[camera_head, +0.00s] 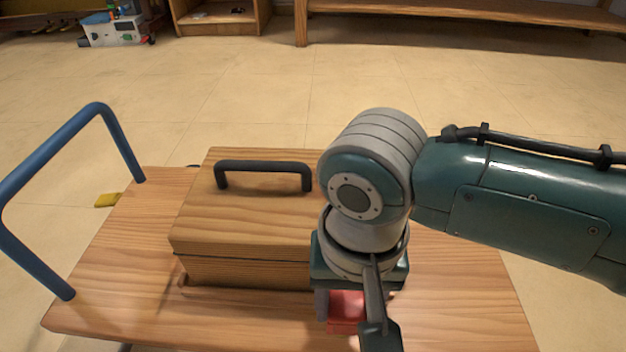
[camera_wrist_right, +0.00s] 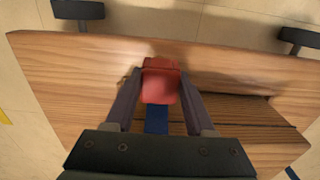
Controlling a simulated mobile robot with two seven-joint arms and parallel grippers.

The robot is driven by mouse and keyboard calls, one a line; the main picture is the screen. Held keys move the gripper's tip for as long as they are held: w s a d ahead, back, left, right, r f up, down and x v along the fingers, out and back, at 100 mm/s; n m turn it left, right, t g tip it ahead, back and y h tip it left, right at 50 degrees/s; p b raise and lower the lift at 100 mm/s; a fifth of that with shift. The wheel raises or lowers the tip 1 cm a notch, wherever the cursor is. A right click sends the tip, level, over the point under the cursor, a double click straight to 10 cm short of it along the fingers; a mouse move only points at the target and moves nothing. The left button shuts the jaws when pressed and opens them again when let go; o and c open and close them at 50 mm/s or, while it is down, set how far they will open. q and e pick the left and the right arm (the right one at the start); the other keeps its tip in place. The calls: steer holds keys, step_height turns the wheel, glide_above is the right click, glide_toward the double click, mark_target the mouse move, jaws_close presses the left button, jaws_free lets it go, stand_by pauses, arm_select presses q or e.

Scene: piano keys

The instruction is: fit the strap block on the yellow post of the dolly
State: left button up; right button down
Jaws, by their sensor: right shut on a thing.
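The dolly (camera_head: 455,300) is a flat wooden platform with a blue tube handle (camera_head: 48,150) at its left end. My right gripper (camera_head: 345,305) points down over its front right part. It is shut on a red block (camera_head: 346,318), which I take for the strap block. In the right wrist view the red block (camera_wrist_right: 160,82) sits between both fingers, with a blue strip (camera_wrist_right: 156,120) running from it toward the palm. I cannot make out the yellow post; my wrist and gripper cover part of the platform. Whether the block touches the platform is unclear. My left gripper is out of view.
A wooden box (camera_head: 235,235) with a black handle (camera_head: 264,168) sits on the dolly, close left of my right gripper. Shelves (camera_head: 460,12) stand at the back; the floor between is clear.

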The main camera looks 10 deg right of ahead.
steer(key=shift+f, duration=0.1)
steer(key=shift+f+b, duration=1.5)
steer(key=shift+f, duration=0.8)
jaws_free()
step_height(320, 180, up, 7)
steer(key=p, duration=0.8)
steer(key=shift+r+p, duration=0.1)
steer(key=shift+p, duration=0.25)
